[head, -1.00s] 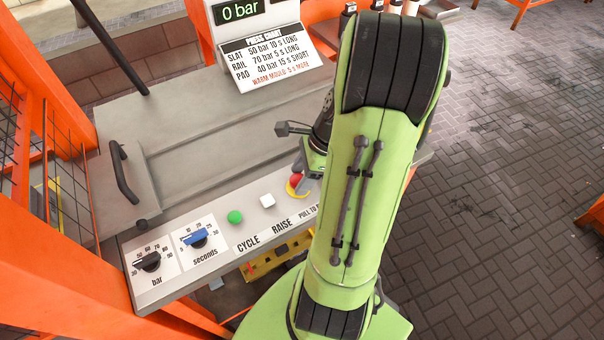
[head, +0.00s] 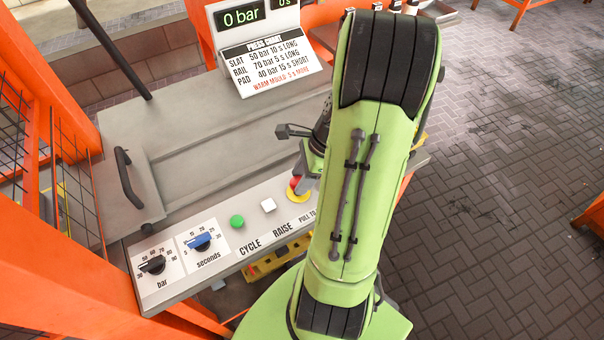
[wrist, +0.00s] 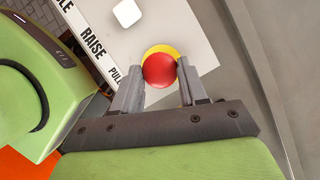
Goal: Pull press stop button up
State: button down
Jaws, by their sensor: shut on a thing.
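The press stop button is a red mushroom head (wrist: 159,71) on a yellow base ring (wrist: 162,50) in the wrist view. In the head view the red button (head: 295,184) shows only in part at the right end of the panel, beside my arm. My gripper (wrist: 160,78) has its two grey fingers on either side of the red head, shut on it. In the head view my arm hides most of the gripper.
The panel carries a black bar knob (head: 153,264), a blue seconds knob (head: 201,241), a green CYCLE button (head: 237,222) and a white RAISE button (head: 268,205). The display (head: 240,17) reads 0 bar. An orange frame (head: 60,160) stands at left.

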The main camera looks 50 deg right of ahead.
jog(key=c, duration=0.6)
grip_release()
jog(key=p+v, duration=0.7)
jog(key=v, duration=0.8)
jog(key=shift+d+r, duration=0.2)
jog(key=shift+r, duration=0.15)
jog(key=w+a+r+n+h+p, duration=0.1)
jog(key=w+a+r+n, duration=0.1)
jog(key=a+r+n, duration=0.4)
jog(key=w+a+r+n+h, duration=0.1)
jog(key=a+r+n+h, duration=0.1)
jog(key=a+n, duration=0.7)
jog(key=s+a+r+n+t, duration=0.1)
jog(key=s+a+n, duration=0.1)
jog(key=n, duration=0.1)
jog(key=s+a+r+n+t, duration=0.1)
jog(key=a+n, duration=0.2)
jog(key=n, duration=0.1)
jog(key=s+a+n+p, duration=0.1)
jog(key=s+a+n, duration=0.1)
jog(key=n, duration=0.1)
jog(key=shift+s+a+r+n+t, duration=0.3)
jog(key=shift+r+n+t, duration=0.1)
